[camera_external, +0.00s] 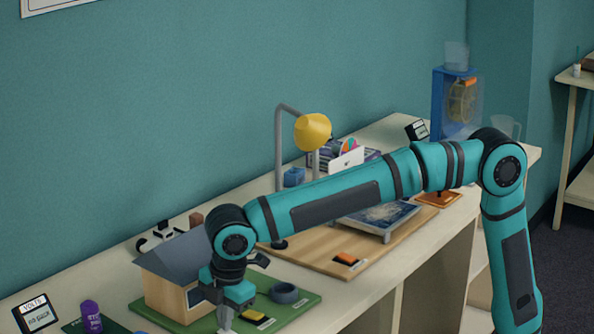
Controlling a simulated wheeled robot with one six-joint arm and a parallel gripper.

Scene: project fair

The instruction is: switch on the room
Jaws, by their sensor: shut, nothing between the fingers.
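A small model house (168,295) with a grey roof stands on a green board (285,312) at the lower left. A small black and yellow piece (258,318), perhaps a switch, lies on the board right of the house. I cannot tell its setting. My gripper (225,316) points down close to the house's right side, left of the black and yellow piece. It is shut with nothing in it. Its tips are small and partly hard to make out, so I cannot tell whether they touch anything. My arm hides part of the house.
A dark ring (287,292) lies on the green board. Behind it is a wooden board (316,246) with a yellow lamp (313,131), a panel (380,216) and an orange-black piece (346,260). A "VOLTS" display (36,313) and purple cylinder (91,316) stand left.

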